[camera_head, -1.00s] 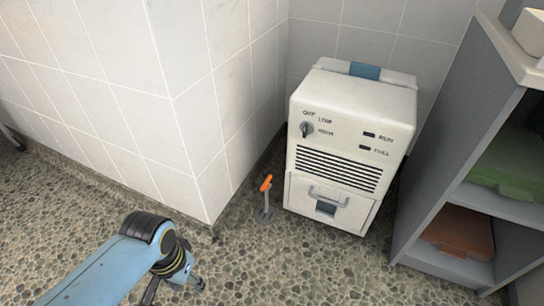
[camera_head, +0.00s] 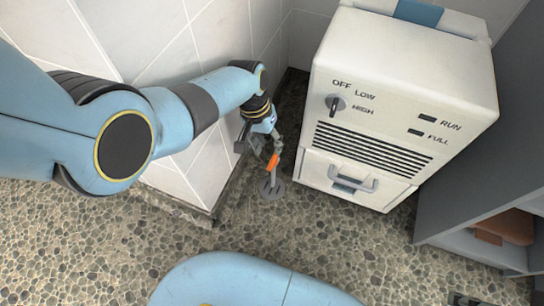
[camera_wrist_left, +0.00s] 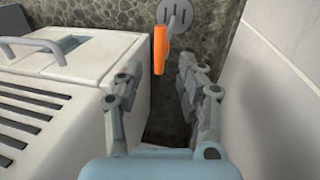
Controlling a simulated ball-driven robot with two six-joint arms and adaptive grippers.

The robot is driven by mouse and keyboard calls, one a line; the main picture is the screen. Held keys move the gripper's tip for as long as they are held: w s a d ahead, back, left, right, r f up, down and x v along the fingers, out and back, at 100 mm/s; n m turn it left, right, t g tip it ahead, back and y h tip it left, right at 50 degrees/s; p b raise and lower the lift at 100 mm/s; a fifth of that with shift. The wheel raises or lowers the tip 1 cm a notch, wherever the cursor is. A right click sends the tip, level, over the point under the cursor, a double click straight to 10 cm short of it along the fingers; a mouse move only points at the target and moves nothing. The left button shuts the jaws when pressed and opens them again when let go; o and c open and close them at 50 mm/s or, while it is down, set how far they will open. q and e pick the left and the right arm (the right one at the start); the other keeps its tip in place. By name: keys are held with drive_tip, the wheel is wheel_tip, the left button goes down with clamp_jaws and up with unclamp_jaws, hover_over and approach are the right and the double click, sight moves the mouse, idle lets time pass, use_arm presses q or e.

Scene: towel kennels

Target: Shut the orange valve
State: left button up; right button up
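The orange valve handle (camera_head: 272,161) sits on a short grey stem above a round floor plate (camera_head: 271,189), between the tiled wall corner and the white machine. My left gripper (camera_head: 264,146) is at the handle's upper end in the head view. In the left wrist view its fingers (camera_wrist_left: 163,78) are spread apart with nothing between them. The orange handle (camera_wrist_left: 160,48) shows just beyond the fingertips, in line with the gap. I cannot tell whether a finger touches it. A dark part at the bottom right edge of the head view may be my right gripper; its fingers do not show clearly.
The white machine (camera_head: 400,85) with a dial and grille stands close on the right of the valve. The tiled wall (camera_head: 170,45) is close on the left. A grey shelf (camera_head: 470,180) stands at the far right. The pebbled floor in front is open.

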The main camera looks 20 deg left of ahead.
sight(272, 159)
use_arm(q)
drive_tip(key=f, duration=0.1)
drive_tip(key=f+b, duration=0.2)
drive_tip(key=f, duration=0.1)
drive_tip(key=shift+s+d, duration=0.2)
drive_tip(key=shift+d, duration=0.15)
drive_tip(key=shift+w+d+f, duration=0.1)
drive_tip(key=shift+f, duration=0.25)
drive_tip(key=shift+d+f+b, duration=0.15)
drive_tip(key=shift+f+b, duration=0.2)
drive_tip(key=shift+b, duration=0.15)
use_arm(e)
drive_tip(key=shift+w+a+f+t, duration=0.15)
drive_tip(key=shift+w+t, duration=0.4)
drive_tip(key=shift+w+a+f+t, duration=0.2)
drive_tip(key=shift+w+t, duration=0.3)
drive_tip(key=shift+w+a+f+t, duration=0.15)
drive_tip(key=shift+w+t, duration=0.4)
use_arm(q)
clamp_jaws()
